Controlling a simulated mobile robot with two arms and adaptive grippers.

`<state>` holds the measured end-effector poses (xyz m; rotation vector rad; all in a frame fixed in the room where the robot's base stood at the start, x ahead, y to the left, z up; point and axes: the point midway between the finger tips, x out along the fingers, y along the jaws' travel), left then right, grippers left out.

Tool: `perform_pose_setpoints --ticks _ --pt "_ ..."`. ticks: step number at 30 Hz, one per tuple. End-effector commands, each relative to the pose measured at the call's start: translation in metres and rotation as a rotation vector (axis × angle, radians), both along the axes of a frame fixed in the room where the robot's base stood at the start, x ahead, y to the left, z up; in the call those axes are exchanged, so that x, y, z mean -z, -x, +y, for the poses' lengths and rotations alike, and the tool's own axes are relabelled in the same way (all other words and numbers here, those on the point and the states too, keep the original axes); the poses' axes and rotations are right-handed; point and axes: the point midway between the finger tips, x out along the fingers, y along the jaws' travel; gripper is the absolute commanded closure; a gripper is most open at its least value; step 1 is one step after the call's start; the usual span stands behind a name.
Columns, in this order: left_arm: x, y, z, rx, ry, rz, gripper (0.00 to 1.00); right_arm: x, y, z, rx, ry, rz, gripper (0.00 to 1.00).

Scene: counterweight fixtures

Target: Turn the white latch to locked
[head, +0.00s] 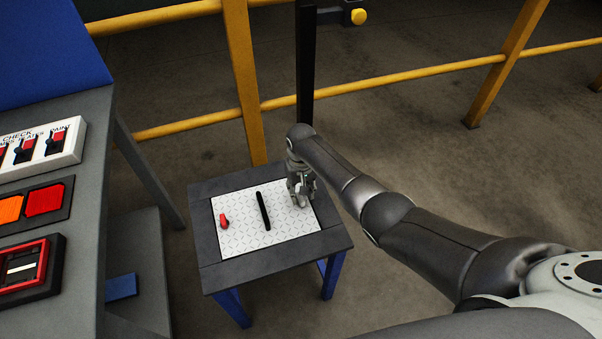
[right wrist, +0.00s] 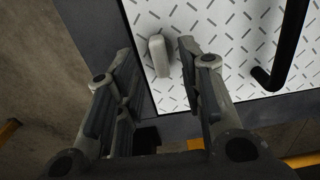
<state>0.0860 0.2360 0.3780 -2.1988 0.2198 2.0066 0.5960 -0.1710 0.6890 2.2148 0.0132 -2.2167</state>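The white latch (right wrist: 158,56) is a short rounded handle on the white patterned plate in the right wrist view. It stands roughly lengthwise in that picture, with a slight tilt. My right gripper (right wrist: 157,52) is open, with one finger to each side of the latch. A gap shows on both sides, and I cannot tell how far above the plate the fingertips are. In the head view my right gripper (head: 301,198) is over the right part of the plate and hides the white latch. My left gripper is not in view.
The plate (head: 236,239) lies on a dark table (head: 275,258) with blue legs. A black bar handle (head: 263,211) and a red latch (head: 224,222) sit left of my gripper. A grey console (head: 105,150) stands at left; yellow railings (head: 385,76) run behind.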

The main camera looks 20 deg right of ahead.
Motion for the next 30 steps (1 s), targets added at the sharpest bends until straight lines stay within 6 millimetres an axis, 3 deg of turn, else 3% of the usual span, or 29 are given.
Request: perform_pose_setpoints --ticks 15,21,30 --pt "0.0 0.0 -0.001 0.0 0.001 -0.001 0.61 -0.078 -0.001 0.0 0.0 0.0 -0.004 0.64" --pt "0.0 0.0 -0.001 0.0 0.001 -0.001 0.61 -0.089 -0.001 0.0 0.0 -0.001 -0.002 0.64" --pt "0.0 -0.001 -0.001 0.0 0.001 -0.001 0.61 -0.09 -0.001 0.0 0.001 0.0 -0.001 0.64"
